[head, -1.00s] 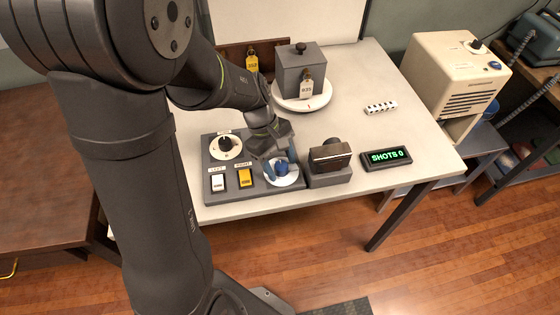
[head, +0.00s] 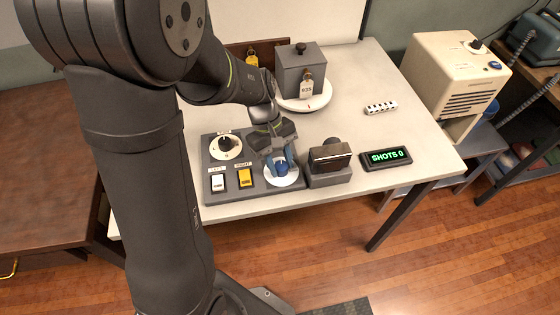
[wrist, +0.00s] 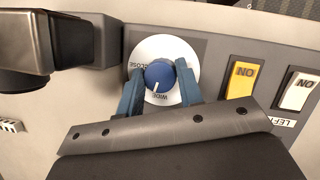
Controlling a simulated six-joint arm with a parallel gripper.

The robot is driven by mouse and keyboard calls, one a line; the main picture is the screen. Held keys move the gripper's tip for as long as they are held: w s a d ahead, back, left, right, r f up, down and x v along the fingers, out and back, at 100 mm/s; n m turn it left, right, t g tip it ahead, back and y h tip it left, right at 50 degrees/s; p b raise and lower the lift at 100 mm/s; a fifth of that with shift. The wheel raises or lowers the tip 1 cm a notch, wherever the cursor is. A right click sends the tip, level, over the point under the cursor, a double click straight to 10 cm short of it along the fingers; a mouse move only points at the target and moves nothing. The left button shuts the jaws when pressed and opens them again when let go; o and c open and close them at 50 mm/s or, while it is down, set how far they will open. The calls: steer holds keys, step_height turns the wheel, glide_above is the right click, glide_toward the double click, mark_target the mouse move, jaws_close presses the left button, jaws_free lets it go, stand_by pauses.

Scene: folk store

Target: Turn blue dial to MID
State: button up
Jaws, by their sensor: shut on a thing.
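The blue dial (wrist: 160,74) sits on a white round plate (wrist: 184,57) at the right end of the grey control panel (head: 212,190). In the wrist view its white pointer mark is on the side by the printed WIDE; CLOSE is printed at the left of the plate. I cannot make out a MID label. My gripper (wrist: 162,86) is shut on the dial, with one blue-grey finger on each side. In the head view the dial (head: 282,168) shows below the gripper (head: 281,160).
A black dial (head: 226,143), a white switch (head: 217,181) and a yellow switch (head: 244,178) share the panel. A dark boxy device (head: 330,157) stands close to the right of the blue dial. A display (head: 386,157) reads SHOTS 0.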

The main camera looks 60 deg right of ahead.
steer(key=m+y, duration=0.1)
steer(key=m, duration=0.2)
steer(key=shift+m+t, duration=0.3)
steer(key=shift+d+m+t+y, duration=0.1)
steer(key=shift+m+t+y, duration=0.45)
steer(key=shift+m, duration=1.25)
steer(key=o, duration=1)
steer(key=shift+c, duration=0.2)
steer(key=shift+r, duration=0.1)
steer(key=v, duration=1.7)
steer(key=shift+d, duration=0.15)
